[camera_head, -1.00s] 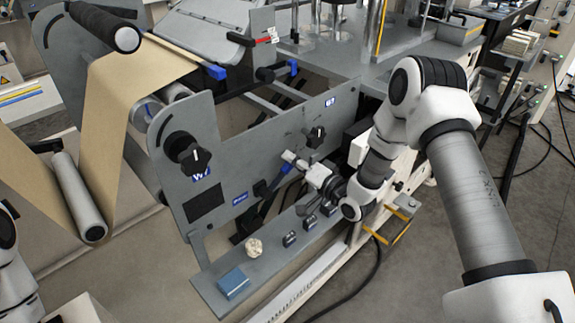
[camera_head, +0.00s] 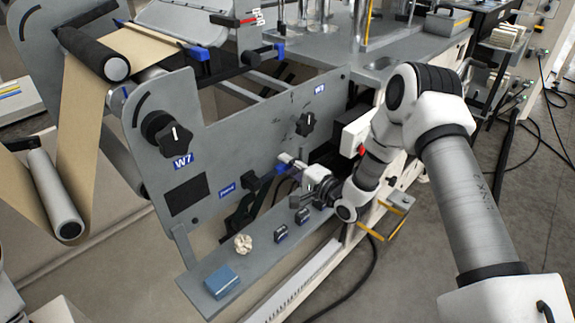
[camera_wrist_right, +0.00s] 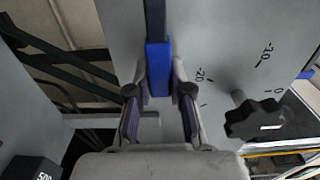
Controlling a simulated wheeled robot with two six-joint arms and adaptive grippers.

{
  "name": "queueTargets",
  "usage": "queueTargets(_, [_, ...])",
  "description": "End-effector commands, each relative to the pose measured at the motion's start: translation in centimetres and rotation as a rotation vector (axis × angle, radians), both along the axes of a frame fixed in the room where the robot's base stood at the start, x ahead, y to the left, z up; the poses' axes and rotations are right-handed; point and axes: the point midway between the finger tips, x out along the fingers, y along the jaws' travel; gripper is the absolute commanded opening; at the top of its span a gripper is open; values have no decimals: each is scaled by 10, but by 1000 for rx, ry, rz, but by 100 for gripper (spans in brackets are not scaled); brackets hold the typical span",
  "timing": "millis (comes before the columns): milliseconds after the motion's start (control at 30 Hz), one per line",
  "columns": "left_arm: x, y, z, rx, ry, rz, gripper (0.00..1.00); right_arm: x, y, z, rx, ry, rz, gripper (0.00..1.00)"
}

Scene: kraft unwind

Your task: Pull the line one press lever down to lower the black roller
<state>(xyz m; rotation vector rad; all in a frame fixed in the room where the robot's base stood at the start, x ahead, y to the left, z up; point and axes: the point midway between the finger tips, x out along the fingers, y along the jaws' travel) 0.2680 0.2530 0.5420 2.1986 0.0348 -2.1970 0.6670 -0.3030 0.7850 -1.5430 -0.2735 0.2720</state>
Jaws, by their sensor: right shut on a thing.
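The press lever has a blue grip (camera_head: 283,169) and a black pivot (camera_head: 252,180), on the grey side plate beside a small blue label. My right gripper (camera_head: 291,165) is shut on the blue grip. In the right wrist view the blue grip (camera_wrist_right: 158,68) lies between the fingers of the right gripper (camera_wrist_right: 160,95), which hide its lower end. The black roller (camera_head: 92,52) is at the upper left, close against the brown kraft web (camera_head: 135,48); I cannot tell whether they touch all along. My left gripper is out of view.
A grey ledge (camera_head: 255,265) below the plate holds a blue block (camera_head: 222,281), a pale crumpled piece (camera_head: 243,244) and small dark weights (camera_head: 281,233). Black knobs (camera_head: 306,124) stick out of the plate. A yellow-edged bracket (camera_head: 385,225) lies below my right forearm.

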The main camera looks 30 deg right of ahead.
Motion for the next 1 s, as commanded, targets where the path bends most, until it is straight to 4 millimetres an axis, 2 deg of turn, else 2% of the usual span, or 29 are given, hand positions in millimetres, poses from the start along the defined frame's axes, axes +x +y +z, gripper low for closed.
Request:
queueTargets(333, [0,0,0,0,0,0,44,-1,0,-3,5,8,0,0])
queueTargets(367, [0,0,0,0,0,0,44,-1,0,-3,5,8,0,30])
queueTargets(400, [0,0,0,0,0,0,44,-1,0,-3,5,8,0,44])
queueTargets(767, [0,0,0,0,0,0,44,-4,-1,-2,4,6,-1,46])
queueTargets(867, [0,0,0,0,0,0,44,-16,-7,-2,6,7,-3,46])
queueTargets(1000, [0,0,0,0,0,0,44,-47,-19,-2,10,9,-6,46])
